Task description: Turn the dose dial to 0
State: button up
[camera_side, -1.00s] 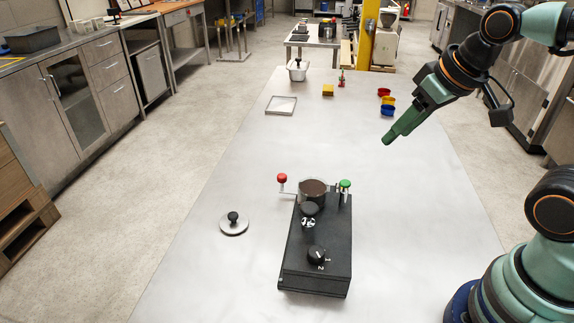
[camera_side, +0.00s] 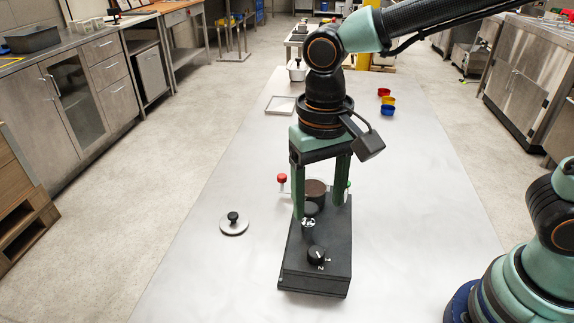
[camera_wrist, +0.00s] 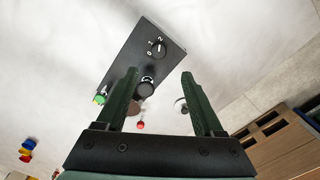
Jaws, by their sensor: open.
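The dose dial (camera_side: 317,254) is a black knob with a white mark on the near end of a black machine (camera_side: 313,280). The numbers 1 and 2 show beside it. In the wrist view the dial (camera_wrist: 157,48) has several small printed numbers around it; I cannot tell which one its mark meets. My gripper (camera_side: 320,210) points down over the machine's far half, beyond the dial, with its fingers apart and nothing between them. In the wrist view my gripper (camera_wrist: 160,73) is open, its fingertips short of the dial.
The machine has a round brown-filled container (camera_side: 316,188), partly hidden by my gripper, a red ball knob (camera_side: 282,178) and a green knob (camera_wrist: 100,98). A round metal lid-like piece (camera_side: 233,224) lies left. Coloured cups (camera_side: 387,110) stand far right. The near tabletop is clear.

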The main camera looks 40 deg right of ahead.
aim_at(316, 251)
jog(key=f, duration=1.2)
jog(key=shift+d, duration=0.2)
grip_shut()
